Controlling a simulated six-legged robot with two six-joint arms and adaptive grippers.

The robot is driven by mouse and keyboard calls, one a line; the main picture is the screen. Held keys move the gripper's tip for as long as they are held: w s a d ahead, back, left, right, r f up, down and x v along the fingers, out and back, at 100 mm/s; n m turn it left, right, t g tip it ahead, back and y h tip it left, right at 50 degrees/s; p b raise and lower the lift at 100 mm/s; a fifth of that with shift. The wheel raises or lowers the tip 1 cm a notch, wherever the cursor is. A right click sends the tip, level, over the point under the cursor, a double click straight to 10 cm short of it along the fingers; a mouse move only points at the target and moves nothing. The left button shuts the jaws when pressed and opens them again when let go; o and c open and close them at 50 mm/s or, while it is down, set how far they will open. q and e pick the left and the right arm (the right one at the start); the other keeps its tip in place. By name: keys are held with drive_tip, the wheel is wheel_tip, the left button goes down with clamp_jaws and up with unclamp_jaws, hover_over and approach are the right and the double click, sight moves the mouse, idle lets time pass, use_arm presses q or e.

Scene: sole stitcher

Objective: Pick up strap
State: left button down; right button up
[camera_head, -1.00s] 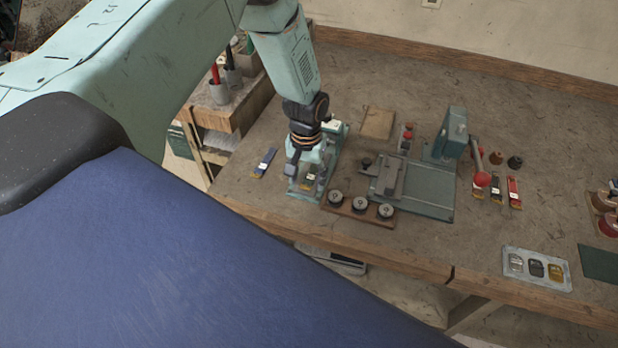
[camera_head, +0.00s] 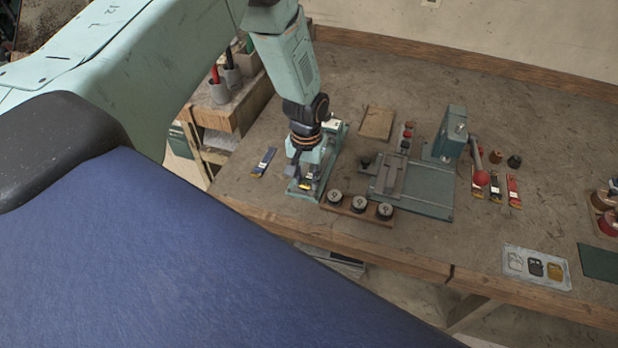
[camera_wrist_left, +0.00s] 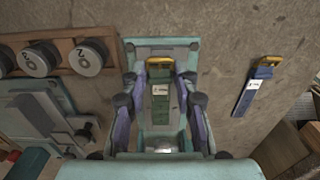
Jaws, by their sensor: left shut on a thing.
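A dark green strap (camera_wrist_left: 160,98) with a white label and a yellow end lies between the fingers of my left gripper (camera_wrist_left: 160,82) in the left wrist view. The gripper is shut on this strap, over a teal stand or tray (camera_wrist_left: 140,48). In the head view my left gripper (camera_head: 306,179) points down at the same stand (camera_head: 300,192), and the strap's yellow end shows by its fingers. Any gap between strap and stand is unclear. A blue strap (camera_head: 264,161) lies apart to the left on the bench; it also shows in the left wrist view (camera_wrist_left: 247,94).
A wooden rack with several round numbered weights (camera_head: 359,204) stands close right of the gripper. A green press (camera_head: 430,188) with a red-knobbed lever is beyond it. More straps (camera_head: 514,190) and a buckle tray (camera_head: 536,268) lie right. The bench's front edge is near.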

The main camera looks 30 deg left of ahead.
use_arm(q)
drive_tip(key=shift+a, duration=0.1)
wheel_tip(320, 180, up, 10)
idle(0.5)
